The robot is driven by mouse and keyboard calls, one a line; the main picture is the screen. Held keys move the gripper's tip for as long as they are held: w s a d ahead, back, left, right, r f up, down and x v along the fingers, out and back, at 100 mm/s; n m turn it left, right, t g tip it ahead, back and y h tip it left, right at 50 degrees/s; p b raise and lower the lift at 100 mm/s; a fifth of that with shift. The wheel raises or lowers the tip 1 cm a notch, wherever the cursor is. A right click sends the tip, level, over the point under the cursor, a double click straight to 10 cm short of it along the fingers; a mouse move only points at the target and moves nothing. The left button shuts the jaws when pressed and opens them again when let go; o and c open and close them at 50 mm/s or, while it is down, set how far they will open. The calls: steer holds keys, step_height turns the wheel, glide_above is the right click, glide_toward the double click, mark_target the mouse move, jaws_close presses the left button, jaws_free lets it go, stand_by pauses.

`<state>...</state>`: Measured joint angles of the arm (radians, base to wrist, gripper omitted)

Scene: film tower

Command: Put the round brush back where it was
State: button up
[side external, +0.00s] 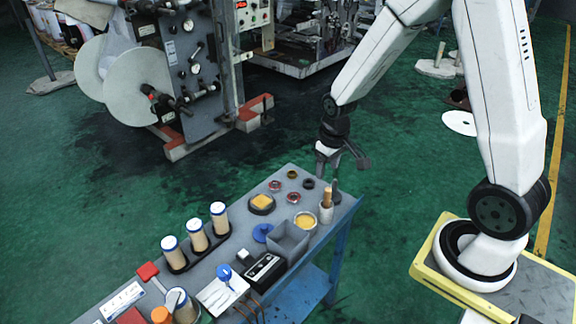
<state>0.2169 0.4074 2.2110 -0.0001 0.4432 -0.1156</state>
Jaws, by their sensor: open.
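A brush with a light wooden handle (327,196) stands upright in a small pale cup (325,214) near the right end of the grey bench. It looks like the round brush, but its bristle end is hidden in the cup. My gripper (343,176) is open, at the far right corner of the bench, just behind and above the handle. I see no thing between its fingers. A gap to the handle seems to show, but the depth between them is hard to judge.
A machine with a large white disc (140,87) stands behind. Green floor is free beyond the bench.

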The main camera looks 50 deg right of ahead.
steer(key=s+a+r+n+t, duration=0.1)
steer(key=s+a+r, duration=0.4)
steer(key=s+a, duration=0.2)
steer(key=shift+s+a+r+t, duration=0.15)
steer(key=shift+a+t, duration=0.15)
steer(key=shift+a, duration=0.1)
